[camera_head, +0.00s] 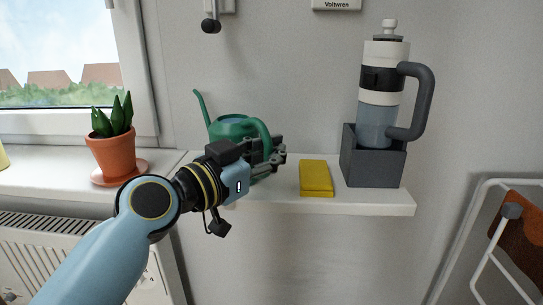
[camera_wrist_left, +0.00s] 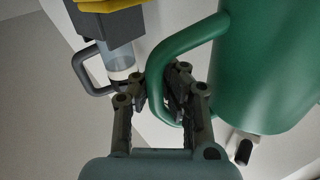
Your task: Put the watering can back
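The green watering can (camera_head: 228,128) is at the left end of the white wall shelf, its thin spout pointing up and left. My left gripper (camera_head: 268,153) is at its handle, in front of the can's right side. In the left wrist view the can (camera_wrist_left: 270,70) fills the right side, and its looped handle passes between the fingers of my left gripper (camera_wrist_left: 158,88). The fingers appear closed on the handle, with little gap on either side. My arm hides the can's base, so I cannot tell whether it touches the shelf. My right gripper is not in view.
The shelf (camera_head: 365,202) also holds a yellow folded block (camera_head: 316,178) and a grey box (camera_head: 372,170) with a handled bottle (camera_head: 380,90) in it. A potted plant (camera_head: 114,150) stands on the windowsill at left. A dark-knobbed wall fixture (camera_head: 211,25) hangs above the can.

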